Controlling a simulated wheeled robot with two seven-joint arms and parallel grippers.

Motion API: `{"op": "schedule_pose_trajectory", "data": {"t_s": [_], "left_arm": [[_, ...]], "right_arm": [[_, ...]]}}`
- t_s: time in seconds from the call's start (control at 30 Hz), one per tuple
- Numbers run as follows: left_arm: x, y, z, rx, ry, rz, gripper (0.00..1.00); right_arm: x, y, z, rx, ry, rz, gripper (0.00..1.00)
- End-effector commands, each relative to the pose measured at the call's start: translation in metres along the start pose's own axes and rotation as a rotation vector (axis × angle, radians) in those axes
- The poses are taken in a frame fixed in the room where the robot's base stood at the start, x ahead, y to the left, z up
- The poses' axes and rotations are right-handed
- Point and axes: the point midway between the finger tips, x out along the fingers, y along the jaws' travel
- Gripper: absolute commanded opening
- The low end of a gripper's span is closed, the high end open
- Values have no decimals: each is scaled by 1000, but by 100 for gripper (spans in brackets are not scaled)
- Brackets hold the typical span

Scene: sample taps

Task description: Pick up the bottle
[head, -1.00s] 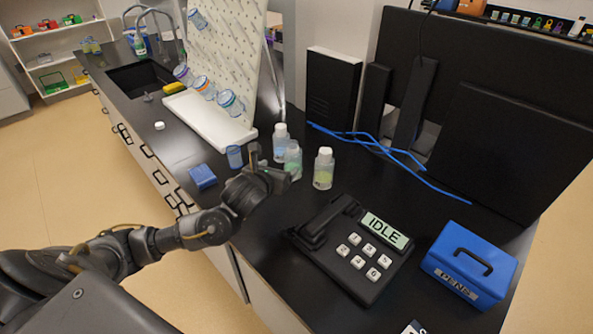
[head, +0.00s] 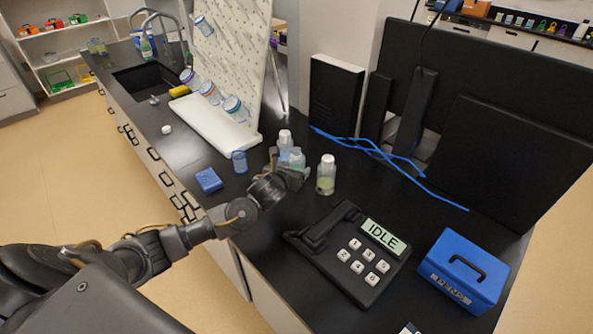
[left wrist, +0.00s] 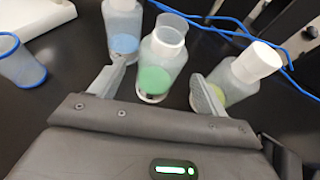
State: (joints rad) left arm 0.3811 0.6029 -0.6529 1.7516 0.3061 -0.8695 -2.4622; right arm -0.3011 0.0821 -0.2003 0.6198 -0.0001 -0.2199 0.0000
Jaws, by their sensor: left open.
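Three bottles stand upright in a cluster on the black bench. The uncapped bottle with green contents (head: 297,157) is in the middle; in the left wrist view it (left wrist: 158,80) stands between the fingers of my left gripper (left wrist: 158,71). In the head view my left gripper (head: 288,166) is open, low beside the bottles, and hides part of that bottle's lower body. A white-capped bottle with blue contents (head: 285,137) stands behind it. A white-capped bottle with yellow-green contents (head: 326,178) stands to the right, close to the right finger (left wrist: 207,98). My right gripper is out of view.
A blue cup (head: 239,163) and blue block (head: 208,180) lie left of the gripper. A phone-like device reading IDLE (head: 352,255) and a blue PENS box (head: 463,270) stand at the right. A pegboard (head: 232,50) with white tray (head: 215,123) and blue cables (head: 390,160) are behind.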

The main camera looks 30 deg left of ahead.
Motion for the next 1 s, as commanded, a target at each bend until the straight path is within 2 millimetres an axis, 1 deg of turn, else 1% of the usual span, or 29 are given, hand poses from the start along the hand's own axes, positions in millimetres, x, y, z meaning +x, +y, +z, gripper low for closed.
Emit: {"op": "schedule_pose_trajectory", "data": {"t_s": [0.03, 0.1, 0.2, 0.47, 0.57, 0.83, 1.0], "left_arm": [[6, 0, 2, -1, 1, 2, 76], [14, 0, 2, 0, 0, 1, 76], [21, 0, 1, 0, 0, 0, 76], [23, 0, 0, 1, -1, 0, 76], [23, 0, 0, 1, -1, 0, 64], [23, 0, 0, 1, 0, 0, 29], [23, 0, 0, 1, -1, 0, 28]], "right_arm": [[-6, 0, -1, 0, 0, 0, 54], [-7, 0, -1, 0, 0, 0, 54], [-8, 0, -1, 0, 0, 0, 54], [-8, 0, -1, 0, 0, 0, 54], [-8, 0, -1, 0, 1, -1, 54], [-8, -3, -2, 2, 2, -3, 54], [-8, -3, -2, 2, 2, -3, 54]]}}
